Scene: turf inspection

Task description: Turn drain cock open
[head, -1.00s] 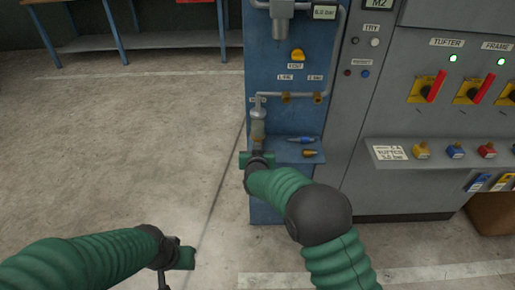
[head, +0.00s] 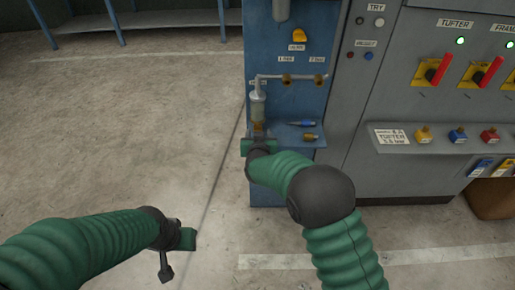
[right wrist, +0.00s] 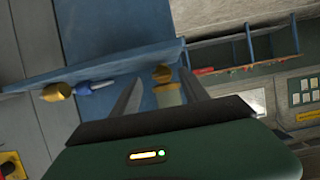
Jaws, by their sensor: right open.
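The clear filter bowl (head: 258,108) hangs from the grey pipe on the blue panel. A brass piece that looks like the drain cock (head: 258,128) is at its lower end. In the right wrist view the brass cock (right wrist: 162,73) shows between the two dark fingers, with the pale bowl (right wrist: 168,95) beside it. My right gripper (right wrist: 161,80) is open around the cock's line of sight; I cannot tell whether the fingers touch it. In the head view my right gripper (head: 258,138) is just below the bowl. My left gripper (head: 178,255) is low over bare floor, its jaws unclear.
A blue shelf (head: 290,139) right of the bowl holds a blue-tipped fitting (head: 302,123) and a brass fitting (head: 310,137). A yellow valve knob (head: 299,35) is above. The grey cabinet (head: 405,185) with red-handled switches (head: 437,70) stands right. Floor at left is clear.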

